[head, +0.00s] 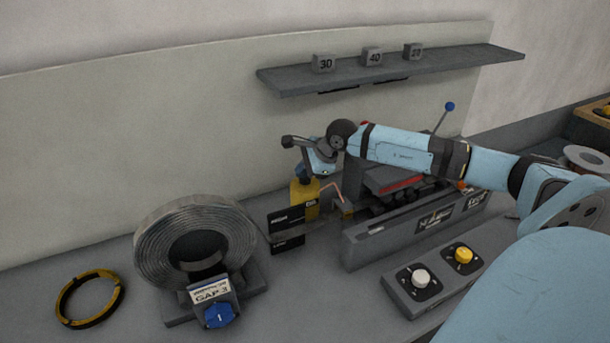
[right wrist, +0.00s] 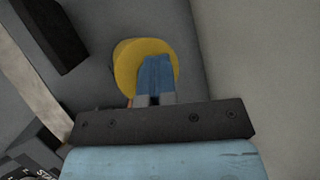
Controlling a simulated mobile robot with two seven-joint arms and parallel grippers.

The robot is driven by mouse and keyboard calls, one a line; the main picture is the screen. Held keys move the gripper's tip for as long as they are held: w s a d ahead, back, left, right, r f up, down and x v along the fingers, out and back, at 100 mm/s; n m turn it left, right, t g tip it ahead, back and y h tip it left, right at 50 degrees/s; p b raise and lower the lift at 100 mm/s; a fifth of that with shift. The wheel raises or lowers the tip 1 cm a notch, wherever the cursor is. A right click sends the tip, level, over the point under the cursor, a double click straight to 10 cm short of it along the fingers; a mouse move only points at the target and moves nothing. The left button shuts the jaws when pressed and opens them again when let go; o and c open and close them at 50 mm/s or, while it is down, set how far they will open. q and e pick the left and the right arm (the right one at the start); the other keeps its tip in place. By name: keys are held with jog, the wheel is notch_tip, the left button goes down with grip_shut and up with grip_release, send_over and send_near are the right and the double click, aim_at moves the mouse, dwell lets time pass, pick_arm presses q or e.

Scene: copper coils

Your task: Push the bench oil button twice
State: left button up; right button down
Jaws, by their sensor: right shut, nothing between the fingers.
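A yellow oil can (head: 304,201) with a thin reddish spout stands on the bench beside the coil machine. My right gripper (head: 300,178) is shut and empty, its blue fingers pointing down at the top of the can. In the right wrist view the shut fingers (right wrist: 156,66) cover part of the round yellow top (right wrist: 127,62). I cannot tell whether they touch it or whether a button lies beneath them. A grey box holds a white button (head: 421,277) and a yellow button (head: 463,255), both clear of the gripper. My left gripper is out of view.
A large strip coil (head: 150,245) stands left of the can, with a blue knob (head: 218,315) in front. Dark plates (head: 287,240) stand close beside the can. The grey machine (head: 365,248) is to its right. A shelf (head: 390,72) with numbered blocks hangs above.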

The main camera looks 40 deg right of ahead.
jog(key=shift+r+p, duration=0.45)
jog(key=shift+r, duration=0.8)
notch_tip(320, 180, up, 5)
jog(key=shift+p, duration=0.8)
jog(key=shift+s, duration=0.1)
